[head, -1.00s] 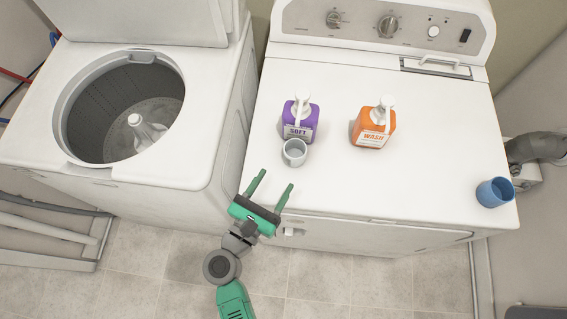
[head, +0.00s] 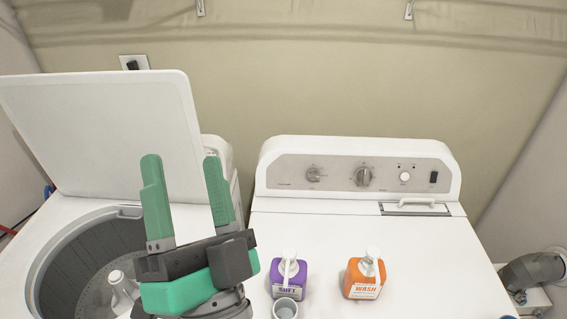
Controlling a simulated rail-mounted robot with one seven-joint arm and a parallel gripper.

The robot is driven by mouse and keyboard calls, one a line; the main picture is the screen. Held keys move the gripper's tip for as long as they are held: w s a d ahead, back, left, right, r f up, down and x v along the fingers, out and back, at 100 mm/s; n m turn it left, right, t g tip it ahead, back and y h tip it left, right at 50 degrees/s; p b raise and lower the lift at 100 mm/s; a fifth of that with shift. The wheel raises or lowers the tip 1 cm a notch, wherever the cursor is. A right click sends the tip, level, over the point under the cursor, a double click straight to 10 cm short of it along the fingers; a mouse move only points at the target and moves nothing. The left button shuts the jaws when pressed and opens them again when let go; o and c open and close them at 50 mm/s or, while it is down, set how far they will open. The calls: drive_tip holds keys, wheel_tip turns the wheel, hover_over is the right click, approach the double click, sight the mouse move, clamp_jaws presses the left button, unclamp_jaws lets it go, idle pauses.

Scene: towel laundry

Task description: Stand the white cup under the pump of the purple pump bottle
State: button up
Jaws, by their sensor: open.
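The purple pump bottle (head: 289,274), labelled SOFT, stands on the dryer top with its white pump facing the front. The white cup (head: 286,308) stands upright directly in front of it, at the bottom edge of the head view and partly cut off. It appears to be beneath the pump's spout, but I cannot tell exactly how they line up. My gripper (head: 187,200) is open and empty, raised with its green fingers pointing up, to the left of the bottle and cup and apart from both.
An orange pump bottle (head: 365,274) labelled WASH stands to the right on the dryer top (head: 440,270). The washer's open lid (head: 100,130) stands up at the left, behind my gripper. The dryer's control panel (head: 390,175) rises at the back.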

drive_tip(key=s+d+r+n+h, duration=0.4)
drive_tip(key=d+r+n+h, duration=0.1)
drive_tip(key=d+r+h, duration=0.2)
drive_tip(key=shift+s+d+r+n+h, duration=0.25)
drive_tip(key=shift+d+h, duration=0.35)
drive_tip(key=shift+d, duration=0.65)
drive_tip(key=shift+w, duration=0.1)
